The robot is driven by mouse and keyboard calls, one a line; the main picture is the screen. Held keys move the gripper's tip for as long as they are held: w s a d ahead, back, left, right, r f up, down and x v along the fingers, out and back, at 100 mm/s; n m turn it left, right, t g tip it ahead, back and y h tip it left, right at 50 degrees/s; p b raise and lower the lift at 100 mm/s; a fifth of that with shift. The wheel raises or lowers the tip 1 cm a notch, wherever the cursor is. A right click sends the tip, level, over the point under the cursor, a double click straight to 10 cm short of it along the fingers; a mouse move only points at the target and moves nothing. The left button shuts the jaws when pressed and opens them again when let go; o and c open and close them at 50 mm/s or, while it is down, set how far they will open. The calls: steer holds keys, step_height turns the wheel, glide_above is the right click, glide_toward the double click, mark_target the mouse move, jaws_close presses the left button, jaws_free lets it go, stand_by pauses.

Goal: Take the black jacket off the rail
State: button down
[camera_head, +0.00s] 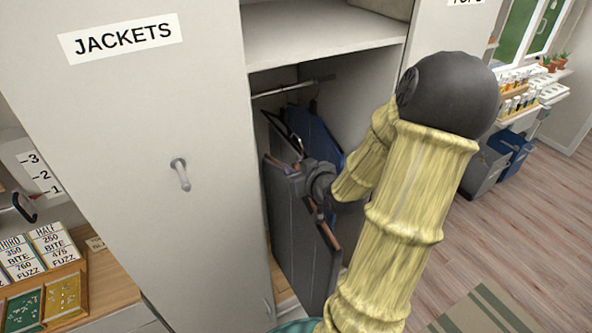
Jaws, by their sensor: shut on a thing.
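The black jacket (302,245) is a flat dark grey-black shape with brownish edging along its top. It hangs upright in the open wardrobe below the metal rail (290,88). My gripper (308,187) is at the jacket's upper part, shut on it near the top edge. The gripper and wrist hide part of the jacket's top. A dark curved hook (291,132) shows above the jacket, below the rail. I cannot tell whether this hook belongs to the black jacket, or whether the jacket still touches the rail.
A blue garment (321,132) hangs close behind the black jacket. A shelf (320,38) lies above the rail. The door marked JACKETS (165,150) stands to the left, and a pale panel (440,35) to the right. Wooden floor (500,240) is clear at right.

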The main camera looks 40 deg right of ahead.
steer(key=shift+w+r+p, duration=0.15)
steer(key=shift+r+p, duration=0.9)
steer(key=shift+r, duration=0.25)
stand_by(0.4)
